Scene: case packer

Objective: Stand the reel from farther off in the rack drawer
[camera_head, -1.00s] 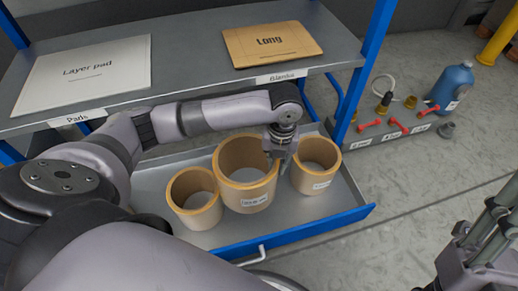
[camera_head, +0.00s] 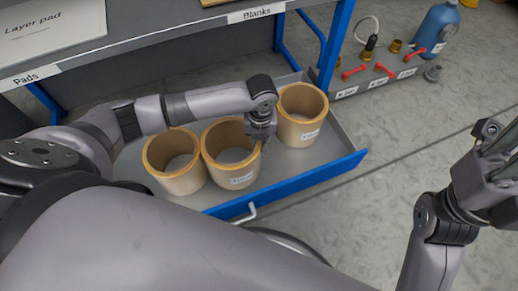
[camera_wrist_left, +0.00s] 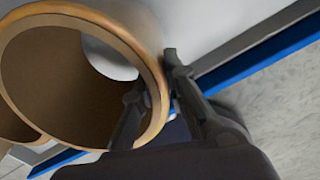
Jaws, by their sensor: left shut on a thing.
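Three tan cardboard reels stand upright in the open drawer (camera_head: 330,158) of the rack: a left reel (camera_head: 178,183), a middle reel (camera_head: 228,176) and a right reel (camera_head: 301,134). My left gripper (camera_head: 262,146) is shut on the right-hand wall of the middle reel. In the left wrist view, the fingers (camera_wrist_left: 152,80) straddle the rim of this reel (camera_wrist_left: 45,75), one inside and one outside. The middle reel is close beside the left one; I cannot tell whether they touch. My right gripper (camera_head: 495,165) is at the right edge, partly cut off.
The rack shelf (camera_head: 140,50) above holds a layer pad (camera_head: 50,25). Drawer floor shows between the middle and right reels.

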